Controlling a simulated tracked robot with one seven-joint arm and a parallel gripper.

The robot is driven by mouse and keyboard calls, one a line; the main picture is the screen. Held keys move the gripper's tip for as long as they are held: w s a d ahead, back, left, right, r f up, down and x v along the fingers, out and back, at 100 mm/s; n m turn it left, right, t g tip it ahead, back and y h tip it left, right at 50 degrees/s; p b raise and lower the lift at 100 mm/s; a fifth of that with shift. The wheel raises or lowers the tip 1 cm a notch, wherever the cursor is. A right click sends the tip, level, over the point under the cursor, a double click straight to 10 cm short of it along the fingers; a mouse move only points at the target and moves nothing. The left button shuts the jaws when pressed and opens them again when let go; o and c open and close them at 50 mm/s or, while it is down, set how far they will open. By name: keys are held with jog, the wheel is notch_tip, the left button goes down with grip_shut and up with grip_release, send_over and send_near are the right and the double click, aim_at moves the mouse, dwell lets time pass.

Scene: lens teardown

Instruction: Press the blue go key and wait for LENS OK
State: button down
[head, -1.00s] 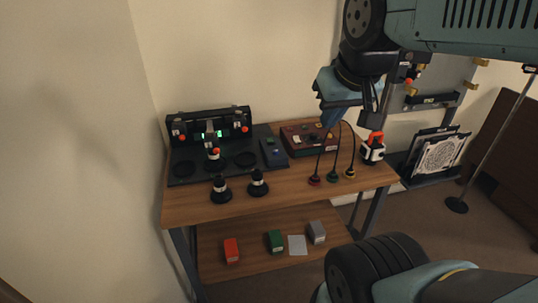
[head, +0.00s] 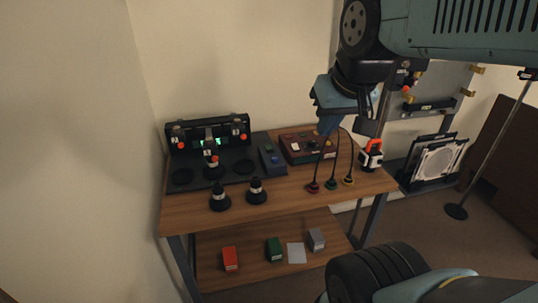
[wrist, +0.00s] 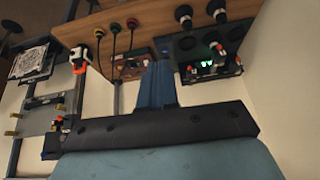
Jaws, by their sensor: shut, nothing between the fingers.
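The blue go key (head: 276,160) is a small blue spot on a dark key box (head: 270,166), below a green key (head: 268,149). The box stands at the right end of the black test station (head: 208,168). A small screen (head: 217,141) on the station glows green; its text is too small to read. My gripper (head: 327,127) is in the air above and right of the key box, in front of the red-brown box, apart from the key.
A red-brown box (head: 306,146), three cabled plugs (head: 331,184) and an orange-white device (head: 371,155) are on the right of the bench. Two black lens-like pieces (head: 220,197) (head: 257,191) stand at the front. The lower shelf (head: 214,279) holds several small boxes.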

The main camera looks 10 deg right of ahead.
jog(key=w+a+f+m+g+y, duration=0.1)
jog(key=w+a+m+y, duration=0.1)
jog(key=w, duration=0.3)
jog(key=w+a+f+m+y, duration=0.1)
jog(key=w+a+f+m, duration=0.1)
jog(key=w, duration=0.3)
jog(key=m+t+y, duration=0.2)
jog(key=m+y, duration=0.1)
jog(key=m, duration=1.1)
send_over(277, 159)
notch_tip(277, 159, down, 17)
jog(key=shift+f, duration=0.2)
jog(key=shift+a, duration=0.1)
jog(key=shift+f, duration=4.4)
